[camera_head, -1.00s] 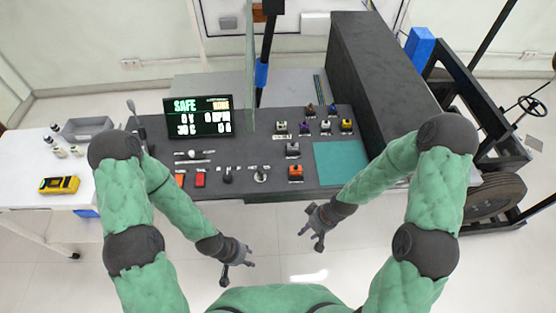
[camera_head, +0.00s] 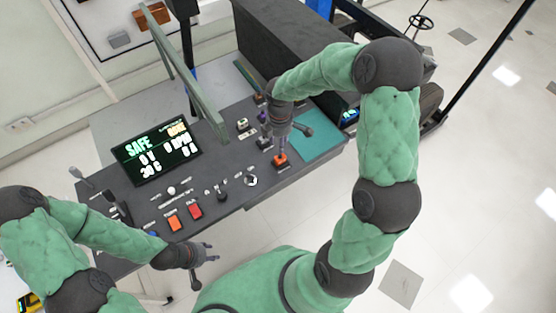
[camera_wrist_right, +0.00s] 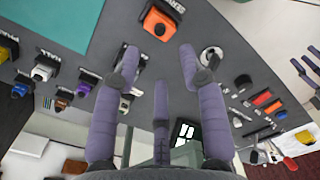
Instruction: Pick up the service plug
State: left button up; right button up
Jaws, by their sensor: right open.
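An orange plug-like block (camera_head: 281,160) sits on the dark console near its front edge. It also shows at the top of the right wrist view (camera_wrist_right: 162,20), with a label I cannot read clearly. I cannot tell for sure which block is the service plug. My right gripper (camera_head: 281,145) points down over the console, close to the orange block. In the right wrist view its fingers (camera_wrist_right: 160,66) are spread and hold nothing. A grey block (camera_wrist_right: 128,62) is partly hidden by one finger. My left gripper (camera_head: 204,262) is open and empty in front of the console.
A teal mat (camera_head: 318,143) lies right of the orange block. Several coloured blocks, including a yellow one (camera_wrist_right: 4,54), stand on the console.

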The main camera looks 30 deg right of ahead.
aim_at(280, 155)
notch_tip(280, 155, down, 2)
jog(key=shift+a+f, duration=0.1)
jog(key=shift+d+f+b, duration=0.2)
jog(key=shift+f+b, duration=0.55)
jog(key=shift+f, duration=1.95)
jog(key=shift+r, duration=0.1)
jog(key=shift+c, duration=0.3)
grip_shut()
